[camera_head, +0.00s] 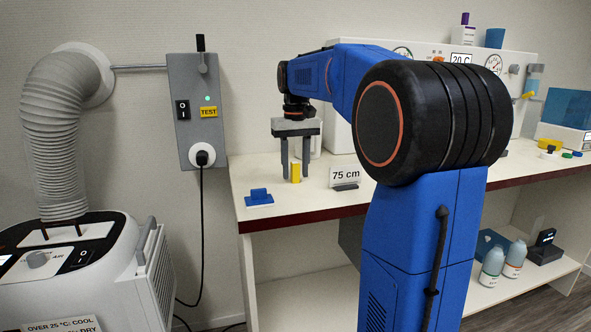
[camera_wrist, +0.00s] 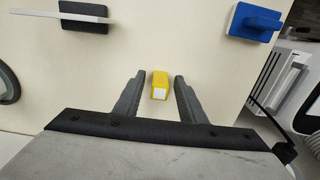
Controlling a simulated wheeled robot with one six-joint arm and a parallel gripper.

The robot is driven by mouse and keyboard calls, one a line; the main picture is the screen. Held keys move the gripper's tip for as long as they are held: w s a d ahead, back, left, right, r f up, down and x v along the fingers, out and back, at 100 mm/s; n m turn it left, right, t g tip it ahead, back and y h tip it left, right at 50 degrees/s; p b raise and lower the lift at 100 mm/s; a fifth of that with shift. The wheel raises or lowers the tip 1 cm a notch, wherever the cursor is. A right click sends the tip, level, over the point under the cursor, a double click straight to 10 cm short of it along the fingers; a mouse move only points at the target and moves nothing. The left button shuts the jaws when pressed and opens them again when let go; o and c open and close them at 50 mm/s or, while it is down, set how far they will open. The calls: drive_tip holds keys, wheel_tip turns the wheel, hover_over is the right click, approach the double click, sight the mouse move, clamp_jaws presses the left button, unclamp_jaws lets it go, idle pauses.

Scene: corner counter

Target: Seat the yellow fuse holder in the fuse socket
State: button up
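The yellow fuse holder (camera_head: 296,173) stands on the counter near its left end. It has a yellow body and a white end, clear in the wrist view (camera_wrist: 160,85). My gripper (camera_head: 295,177) points down over it, with one finger on each side. In the wrist view the fingers (camera_wrist: 160,78) are apart, and a gap shows between each finger and the holder. I cannot make out the fuse socket for certain. A blue piece with a flat base and a raised block (camera_head: 259,197) sits to the left on the counter and shows in the wrist view (camera_wrist: 255,22).
A grey wall box (camera_head: 190,130) with a switch, a TEST label and a plugged cable hangs at left. A white machine (camera_head: 90,270) with a ribbed hose stands below it. The counter's front edge (camera_head: 300,217) is close.

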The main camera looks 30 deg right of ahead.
drive_tip(key=shift+o, duration=0.5)
wheel_tip(320, 180, up, 12)
wheel_tip(320, 180, up, 4)
drive_tip(key=n, duration=1.8)
hover_over(293, 163)
wheel_tip(293, 163, down, 12)
drive_tip(key=shift+r, duration=0.2)
drive_tip(key=shift+d+f, duration=0.15)
drive_tip(key=shift+f, duration=1.2)
drive_tip(key=shift+d+f, duration=0.15)
drive_tip(key=shift+f, duration=1.15)
clamp_jaws()
